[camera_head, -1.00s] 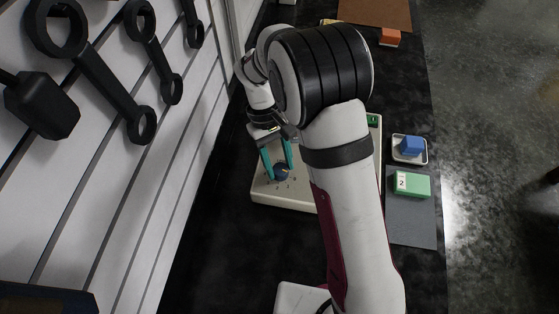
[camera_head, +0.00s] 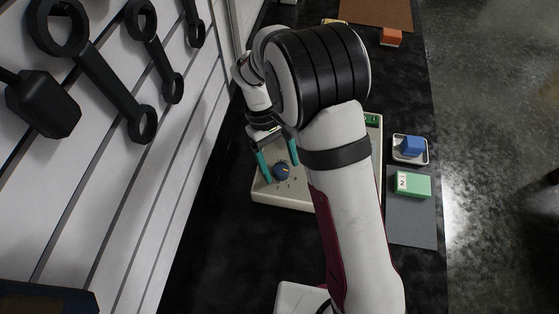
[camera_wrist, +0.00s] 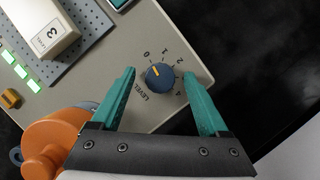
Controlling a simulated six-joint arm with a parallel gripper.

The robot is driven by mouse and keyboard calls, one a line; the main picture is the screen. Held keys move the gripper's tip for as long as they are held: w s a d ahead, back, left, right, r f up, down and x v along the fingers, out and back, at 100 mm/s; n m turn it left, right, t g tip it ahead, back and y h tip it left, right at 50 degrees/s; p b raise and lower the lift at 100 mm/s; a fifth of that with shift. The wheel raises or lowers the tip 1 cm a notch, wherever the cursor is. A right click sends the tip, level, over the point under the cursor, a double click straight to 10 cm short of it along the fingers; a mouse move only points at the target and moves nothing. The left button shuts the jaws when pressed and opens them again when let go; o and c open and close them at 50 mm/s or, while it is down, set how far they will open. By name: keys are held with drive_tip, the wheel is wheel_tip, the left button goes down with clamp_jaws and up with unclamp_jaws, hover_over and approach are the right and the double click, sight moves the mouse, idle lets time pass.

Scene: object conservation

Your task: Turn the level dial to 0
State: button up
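The level dial (camera_wrist: 161,77) is a round dark blue knob on a cream panel (camera_wrist: 120,103), with a yellow pointer mark. In the wrist view the mark points up and left, roughly toward the printed 0. The numbers 1, 2 and 4 also show around the knob, with the word LEVEL beside it. The dial is also seen small in the head view (camera_head: 281,171). My gripper (camera_wrist: 159,73) has two teal fingers, spread wide on either side of the dial, with a visible gap to it in the picture. It holds nothing. It also shows in the head view (camera_head: 281,172).

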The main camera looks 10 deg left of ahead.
drive_tip(key=v, duration=1.5)
drive_tip(key=shift+r, duration=0.4)
drive_tip(key=s+d+r+m+y, duration=0.2)
drive_tip(key=s+d+r+m, duration=0.2)
drive_tip(key=d, duration=0.5)
drive_tip(key=s+d+f+m+t+y, duration=0.1)
drive_tip(key=s+d+m, duration=0.3)
drive_tip(key=s, duration=0.4)
drive_tip(key=s+d+f+m+t+y, duration=0.2)
drive_tip(key=s+m, duration=0.4)
drive_tip(key=s, duration=0.3)
drive_tip(key=d+f, duration=0.1)
drive_tip(key=d, duration=0.1)
drive_tip(key=shift+s+d+m, duration=0.3)
drive_tip(key=shift+d+m, duration=0.05)
drive_tip(key=shift+m, duration=0.05)
drive_tip(key=shift+f, duration=0.15)
